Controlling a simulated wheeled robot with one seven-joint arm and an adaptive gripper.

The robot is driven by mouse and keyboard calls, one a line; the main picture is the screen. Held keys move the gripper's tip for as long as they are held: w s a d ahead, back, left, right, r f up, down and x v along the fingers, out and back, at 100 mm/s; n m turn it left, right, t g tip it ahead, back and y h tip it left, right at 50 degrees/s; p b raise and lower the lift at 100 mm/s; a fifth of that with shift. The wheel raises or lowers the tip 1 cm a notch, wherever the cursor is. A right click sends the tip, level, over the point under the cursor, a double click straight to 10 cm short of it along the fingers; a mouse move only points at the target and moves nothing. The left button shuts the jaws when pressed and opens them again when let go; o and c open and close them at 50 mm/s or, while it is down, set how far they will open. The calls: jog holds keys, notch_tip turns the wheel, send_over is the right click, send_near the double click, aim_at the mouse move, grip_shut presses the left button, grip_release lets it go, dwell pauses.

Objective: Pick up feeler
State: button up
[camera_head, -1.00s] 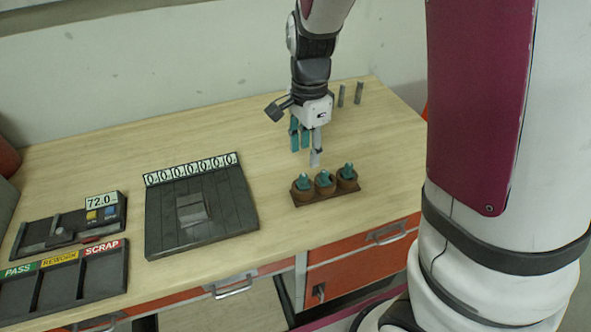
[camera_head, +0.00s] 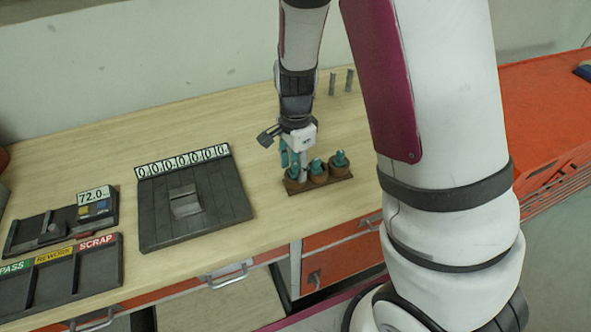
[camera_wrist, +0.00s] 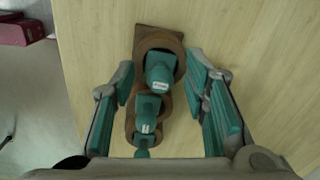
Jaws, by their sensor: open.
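Three teal-topped pieces stand in round brown cups on a dark brown base (camera_head: 322,184). In the wrist view they form a row: a nearest large one (camera_wrist: 160,72), a middle one (camera_wrist: 147,106) and a far smaller one (camera_wrist: 142,144). Small white labels show on the teal tops. I cannot tell which one is the feeler. My gripper (camera_head: 294,164) is open and empty at the left end of the row, pointing down. In the wrist view its teal-padded fingers (camera_wrist: 163,85) lie on either side of the row. Contact cannot be made out.
A dark slatted board (camera_head: 195,205) with a row of zeros stands left of the holder. A gauge reading 72.0 (camera_head: 60,220) and a PASS/REWORK/SCRAP tray (camera_head: 62,265) are further left. Two grey posts (camera_head: 341,82) stand behind. The wooden table (camera_head: 230,110) behind the board is clear.

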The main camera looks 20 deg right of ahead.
jog(key=shift+c, duration=0.2)
grip_shut()
jog(key=shift+r, duration=0.1)
